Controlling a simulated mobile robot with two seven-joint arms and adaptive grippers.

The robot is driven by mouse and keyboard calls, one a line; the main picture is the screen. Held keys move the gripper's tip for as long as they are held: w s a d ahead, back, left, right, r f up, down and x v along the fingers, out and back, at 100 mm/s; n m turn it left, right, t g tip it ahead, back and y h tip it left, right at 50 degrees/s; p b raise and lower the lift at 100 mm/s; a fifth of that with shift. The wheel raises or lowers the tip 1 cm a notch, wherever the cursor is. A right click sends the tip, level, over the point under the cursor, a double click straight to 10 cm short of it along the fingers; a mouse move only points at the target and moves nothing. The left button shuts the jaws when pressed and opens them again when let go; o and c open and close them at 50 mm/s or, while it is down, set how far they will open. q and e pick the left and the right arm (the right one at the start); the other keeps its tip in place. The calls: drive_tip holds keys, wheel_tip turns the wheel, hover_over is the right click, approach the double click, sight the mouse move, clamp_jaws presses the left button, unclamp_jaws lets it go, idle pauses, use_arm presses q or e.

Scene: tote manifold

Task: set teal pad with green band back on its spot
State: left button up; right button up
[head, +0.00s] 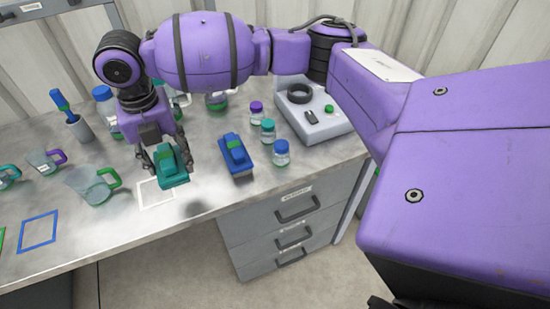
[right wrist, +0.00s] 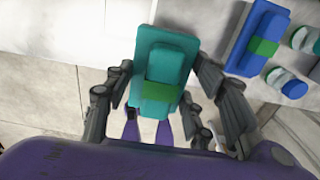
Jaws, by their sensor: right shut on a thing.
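The teal pad with a green band (head: 172,172) is held in my right gripper (head: 167,158), above the front part of the bench. The gripper's fingers are shut on its two sides, and the pad (right wrist: 166,65) also shows between them in the right wrist view. A shadow on the bench near the front edge suggests that the pad is raised. A white outlined rectangle (head: 143,205) lies on the bench just below and left of the pad, partly hidden by it. A blue outlined rectangle (head: 39,231) lies farther left. My left gripper is out of view.
A blue pad with a green band (head: 237,156) lies right of the held pad. Several capped jars, including one with a blue lid (head: 281,154), stand beyond it. A green-handled beaker (head: 92,186) stands left. A grey device (head: 311,113) stands at the back right.

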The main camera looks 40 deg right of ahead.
drive_tip(key=w+d+f, duration=0.1)
drive_tip(key=d+f, duration=0.1)
drive_tip(key=w+d+f, duration=0.1)
drive_tip(key=d+f, duration=0.1)
drive_tip(key=w+d+f, duration=0.1)
drive_tip(key=d+f, duration=0.1)
drive_tip(key=f, duration=0.1)
drive_tip(key=shift+w, duration=0.35)
drive_tip(key=shift+w+d+f, duration=0.1)
drive_tip(key=shift+d+f, duration=0.1)
drive_tip(key=shift+f, duration=1.5)
drive_tip(key=shift+f, duration=0.2)
drive_tip(key=o, duration=1)
drive_tip(key=shift+r, duration=0.6)
wheel_tip(320, 180, up, 12)
drive_tip(key=shift+f, duration=0.25)
